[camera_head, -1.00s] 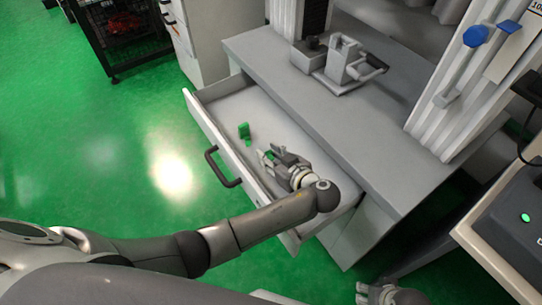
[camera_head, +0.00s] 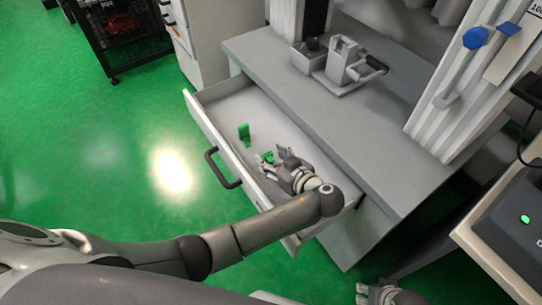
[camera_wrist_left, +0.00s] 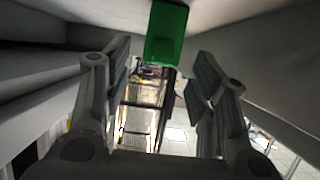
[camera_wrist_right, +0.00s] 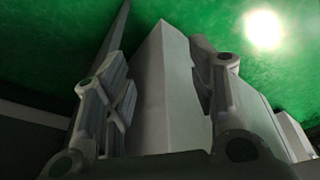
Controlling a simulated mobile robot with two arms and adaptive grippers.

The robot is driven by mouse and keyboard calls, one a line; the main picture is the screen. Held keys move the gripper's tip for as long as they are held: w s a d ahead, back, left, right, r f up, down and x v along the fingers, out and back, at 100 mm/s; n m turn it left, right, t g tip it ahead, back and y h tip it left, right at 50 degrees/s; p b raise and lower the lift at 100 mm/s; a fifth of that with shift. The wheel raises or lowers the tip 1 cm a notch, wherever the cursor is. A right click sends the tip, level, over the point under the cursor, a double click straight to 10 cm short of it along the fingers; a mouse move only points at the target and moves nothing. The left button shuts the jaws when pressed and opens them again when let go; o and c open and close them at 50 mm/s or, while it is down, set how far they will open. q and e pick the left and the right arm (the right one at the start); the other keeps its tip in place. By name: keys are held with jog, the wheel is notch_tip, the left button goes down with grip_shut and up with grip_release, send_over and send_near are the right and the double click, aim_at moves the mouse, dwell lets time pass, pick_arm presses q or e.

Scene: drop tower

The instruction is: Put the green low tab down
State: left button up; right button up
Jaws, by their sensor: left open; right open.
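Two green pieces are in the open drawer (camera_head: 262,118). One green tab (camera_head: 244,132) stands upright near the drawer's front wall. The other green piece (camera_head: 267,157) is low, at the fingertips of my left gripper (camera_head: 273,162), which partly hide it. My left gripper is open inside the drawer. In the left wrist view a green block (camera_wrist_left: 166,36) shows at the top, just beyond the spread fingers; I cannot tell which piece it is. My right gripper (camera_head: 372,291) is open and empty at the bottom of the head view, away from the drawer.
The drawer's black handle (camera_head: 222,168) faces the green floor. Above the drawer is a grey bench top (camera_head: 300,90) carrying a metal fixture (camera_head: 345,68). A white column with a blue knob (camera_head: 475,38) stands at the right. The drawer's far end is empty.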

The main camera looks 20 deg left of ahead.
pick_arm(q)
jog(key=v, duration=0.6)
jog(key=shift+d+r, duration=0.1)
jog(key=shift+d, duration=0.05)
pick_arm(e)
notch_tip(320, 180, down, 3)
jog(key=shift+s+r, duration=0.1)
jog(key=shift+r, duration=0.1)
pick_arm(q)
jog(key=shift+p, duration=0.3)
pick_arm(e)
jog(key=shift+s, duration=0.1)
